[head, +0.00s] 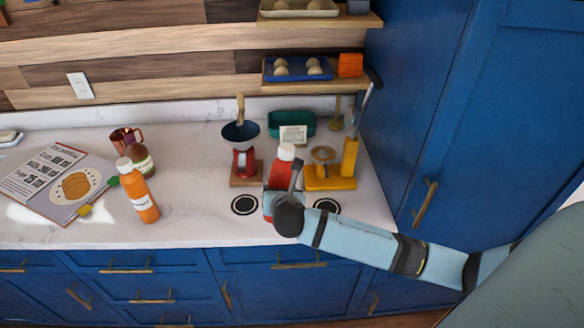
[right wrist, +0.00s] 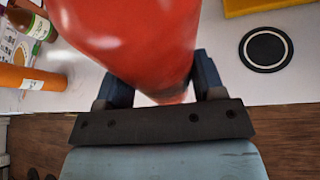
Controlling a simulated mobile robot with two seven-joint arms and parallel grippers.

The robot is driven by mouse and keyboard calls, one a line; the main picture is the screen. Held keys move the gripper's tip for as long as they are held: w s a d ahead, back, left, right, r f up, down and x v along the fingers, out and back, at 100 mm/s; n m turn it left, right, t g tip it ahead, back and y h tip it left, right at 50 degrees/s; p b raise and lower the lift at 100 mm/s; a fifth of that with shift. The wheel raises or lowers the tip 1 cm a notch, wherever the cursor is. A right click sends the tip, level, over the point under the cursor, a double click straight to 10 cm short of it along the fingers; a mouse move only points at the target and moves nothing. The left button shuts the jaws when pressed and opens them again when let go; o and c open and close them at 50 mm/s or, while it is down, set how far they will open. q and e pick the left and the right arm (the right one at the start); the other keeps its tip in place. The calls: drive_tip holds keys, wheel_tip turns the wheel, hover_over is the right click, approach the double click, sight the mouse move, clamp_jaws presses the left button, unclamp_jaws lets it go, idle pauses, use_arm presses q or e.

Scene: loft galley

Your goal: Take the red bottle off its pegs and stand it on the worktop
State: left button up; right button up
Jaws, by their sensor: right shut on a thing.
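The red bottle (head: 282,172) with a white cap stands out above my right gripper (head: 283,196) in the head view, near the front of the worktop (head: 190,190). It looks roughly upright. My right gripper is shut on it; the right wrist view shows the red body (right wrist: 135,35) between the two dark fingers. The arm and hand hide the bottle's lower part in the head view, so I cannot tell whether its base touches the worktop. I cannot make out the pegs clearly. My left gripper is not in view.
Dark round coasters (head: 245,204) lie either side. An orange bottle (head: 138,192), brown bottle (head: 141,160) and open book (head: 58,178) are left. Shelves (head: 320,88) hang above.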

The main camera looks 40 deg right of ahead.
sight(291, 175)
drive_tip(key=shift+n+h, duration=0.7)
drive_tip(key=shift+h, duration=0.2)
drive_tip(key=d, duration=0.1)
drive_tip(key=w+d+r, duration=0.1)
drive_tip(key=d, duration=0.1)
drive_tip(key=d+r, duration=0.1)
drive_tip(key=d, duration=0.1)
drive_tip(key=shift+w+r, duration=0.2)
drive_tip(key=shift+w, duration=0.2)
drive_tip(key=shift+d, duration=0.1)
wheel_tip(291, 175, down, 8)
drive_tip(key=b, duration=0.4)
drive_tip(key=o, duration=1.3)
drive_tip(key=shift+c, duration=0.2)
drive_tip(key=shift+s, duration=0.1)
